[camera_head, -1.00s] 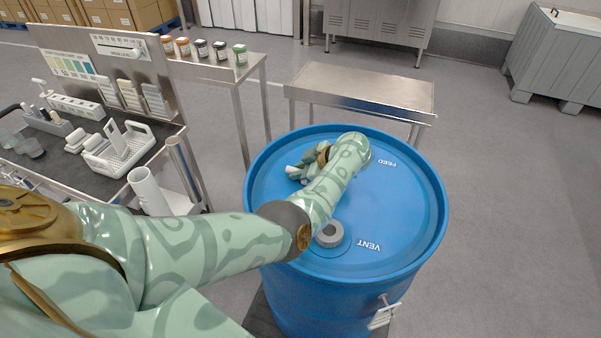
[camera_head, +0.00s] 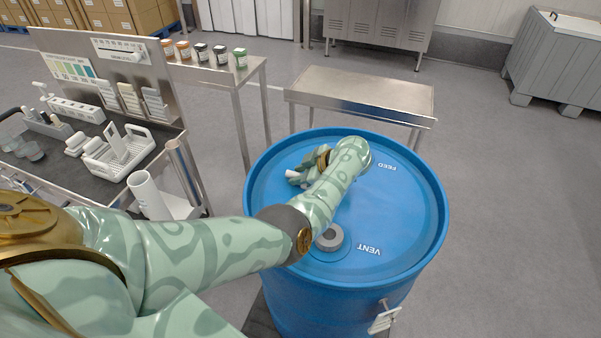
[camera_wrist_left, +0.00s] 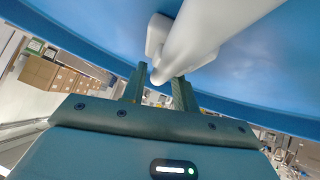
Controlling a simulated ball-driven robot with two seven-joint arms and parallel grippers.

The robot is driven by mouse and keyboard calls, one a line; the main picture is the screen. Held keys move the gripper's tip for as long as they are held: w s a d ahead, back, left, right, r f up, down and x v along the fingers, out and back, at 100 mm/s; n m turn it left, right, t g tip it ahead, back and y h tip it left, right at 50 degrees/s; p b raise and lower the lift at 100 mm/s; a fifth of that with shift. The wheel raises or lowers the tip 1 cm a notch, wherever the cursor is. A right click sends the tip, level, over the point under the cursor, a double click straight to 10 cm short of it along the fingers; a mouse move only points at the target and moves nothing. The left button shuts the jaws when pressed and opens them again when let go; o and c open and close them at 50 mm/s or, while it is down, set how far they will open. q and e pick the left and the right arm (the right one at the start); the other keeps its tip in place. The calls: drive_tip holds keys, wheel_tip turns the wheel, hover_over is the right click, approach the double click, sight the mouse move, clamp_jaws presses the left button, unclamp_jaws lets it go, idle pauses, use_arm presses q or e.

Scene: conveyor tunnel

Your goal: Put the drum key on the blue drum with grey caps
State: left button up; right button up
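The blue drum (camera_head: 405,225) stands upright in the head view, with FEED and VENT marked on its lid. A grey cap (camera_head: 330,238) shows by VENT, partly behind my arm; no cap shows by FEED, where my arm covers part of the lid. My left gripper (camera_head: 303,175) is low over the left part of the lid. A white piece, apparently the drum key (camera_head: 292,174), shows at it. In the left wrist view the white key (camera_wrist_left: 195,42) crosses in front of the fingers (camera_wrist_left: 158,88). Whether they press on it, or it touches the lid, I cannot tell.
A cart (camera_head: 60,155) with a white rack (camera_head: 118,150) stands at the left. A steel table (camera_head: 365,90) is behind the drum, and a shelf with several small jars (camera_head: 220,54) is at the back left.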

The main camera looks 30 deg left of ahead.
use_arm(q)
drive_tip(key=p+v, duration=0.3)
drive_tip(key=v, duration=0.9)
drive_tip(key=shift+r, duration=0.1)
